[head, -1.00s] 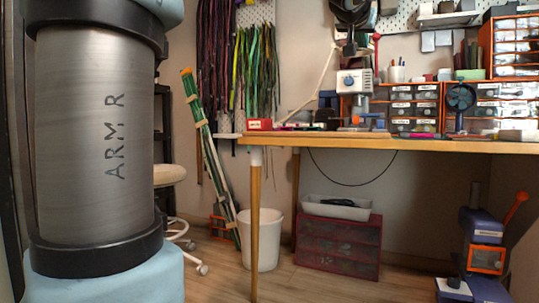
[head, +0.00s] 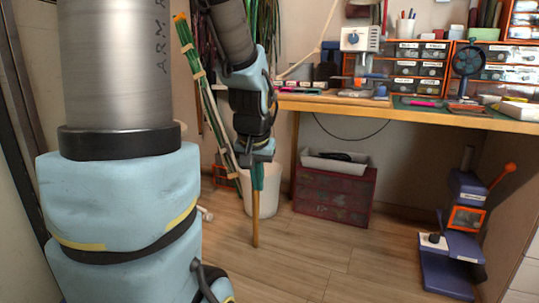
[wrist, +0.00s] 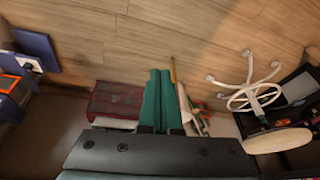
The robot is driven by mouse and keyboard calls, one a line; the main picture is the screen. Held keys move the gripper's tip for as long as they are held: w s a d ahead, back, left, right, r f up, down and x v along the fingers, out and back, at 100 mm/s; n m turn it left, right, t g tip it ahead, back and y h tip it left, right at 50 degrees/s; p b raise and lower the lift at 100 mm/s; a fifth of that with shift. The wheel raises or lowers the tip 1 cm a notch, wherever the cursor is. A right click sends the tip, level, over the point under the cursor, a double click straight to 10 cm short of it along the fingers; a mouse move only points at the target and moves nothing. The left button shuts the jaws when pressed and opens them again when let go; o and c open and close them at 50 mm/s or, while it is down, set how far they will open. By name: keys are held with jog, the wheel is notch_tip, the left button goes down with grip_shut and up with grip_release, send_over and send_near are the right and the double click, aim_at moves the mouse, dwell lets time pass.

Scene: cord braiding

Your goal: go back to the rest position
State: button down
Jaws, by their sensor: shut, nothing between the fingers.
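My gripper (head: 257,180) hangs pointing down in the head view, in front of the white bin and left of the workbench (head: 420,112). Its dark body and the end of my arm show above it. In the wrist view its two teal fingers (wrist: 160,75) lie side by side, pressed together with nothing between them. The gripper is clear of the bench top and appears to touch nothing.
A blue press-like machine (head: 455,235) stands on the floor at right. A white wheeled stool (wrist: 250,93) shows in the wrist view. The middle floor is clear.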

jog(key=s+a+f+n+g+p, duration=0.15)
jog(key=s+a+p, duration=0.25)
jog(key=s, duration=0.5)
jog(key=w+p+v, duration=0.2)
jog(key=p+v, duration=0.9)
jog(key=w+r+p+v, duration=0.1)
jog(key=w+p+v, duration=0.2)
jog(key=p+v, duration=0.9)
jog(key=w+p+v, duration=0.2)
jog(key=p+v, duration=1)
jog(key=shift+w+d+r+g, duration=0.35)
jog(key=shift+w+g, duration=0.1)
jog(key=shift+w, duration=0.1)
